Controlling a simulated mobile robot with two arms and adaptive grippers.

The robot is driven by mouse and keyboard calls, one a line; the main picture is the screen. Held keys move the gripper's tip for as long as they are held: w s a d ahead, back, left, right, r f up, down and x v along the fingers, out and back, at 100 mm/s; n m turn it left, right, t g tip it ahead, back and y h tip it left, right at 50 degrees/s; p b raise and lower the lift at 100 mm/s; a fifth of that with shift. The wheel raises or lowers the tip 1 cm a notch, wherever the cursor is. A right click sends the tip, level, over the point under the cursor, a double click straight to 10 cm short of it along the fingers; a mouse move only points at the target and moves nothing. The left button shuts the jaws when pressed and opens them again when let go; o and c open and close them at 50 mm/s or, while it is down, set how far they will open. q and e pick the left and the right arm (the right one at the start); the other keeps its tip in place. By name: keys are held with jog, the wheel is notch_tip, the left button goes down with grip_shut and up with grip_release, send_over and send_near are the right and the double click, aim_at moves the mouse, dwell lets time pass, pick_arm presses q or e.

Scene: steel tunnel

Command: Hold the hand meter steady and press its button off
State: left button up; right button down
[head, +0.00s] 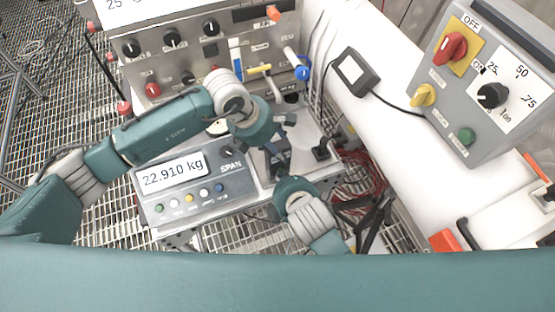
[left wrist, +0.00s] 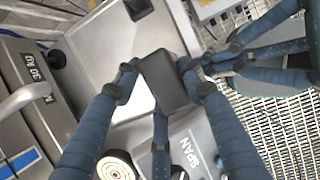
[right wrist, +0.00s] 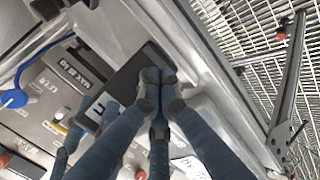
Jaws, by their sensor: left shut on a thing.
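The hand meter is a dark, box-shaped device (head: 278,158) above the scale's steel plate, beside the scale display. My left gripper (head: 276,138) is shut on it; in the left wrist view the fingers flank its black back (left wrist: 167,82). In the right wrist view its black body (right wrist: 128,72) lies beneath my right fingers, with a small pale screen at its lower left. My right gripper (right wrist: 158,85) has its fingertips drawn together, at or just over the meter's edge. I cannot tell whether they touch it. The button is not visible, and the screen is too small to read.
The scale display (head: 175,178) reads 22.910 kg. A knobbed steel panel (head: 185,60) stands behind. A black screened unit (head: 353,72) and a grey switch box (head: 485,85) stand on the white surface at right. Red cables (head: 368,185) and metal grating lie around the scale.

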pick_arm(q)
jog(key=shift+s, duration=0.1)
pick_arm(e)
jog(key=shift+s+d, duration=0.1)
jog(key=shift+s, duration=0.05)
jog(key=s+d, duration=0.2)
jog(key=s, duration=0.3)
jog(key=shift+s+d, duration=0.25)
jog(key=shift+d, duration=0.1)
dwell(0.6)
pick_arm(q)
jog(key=o, duration=1.3)
jog(key=shift+o, duration=0.2)
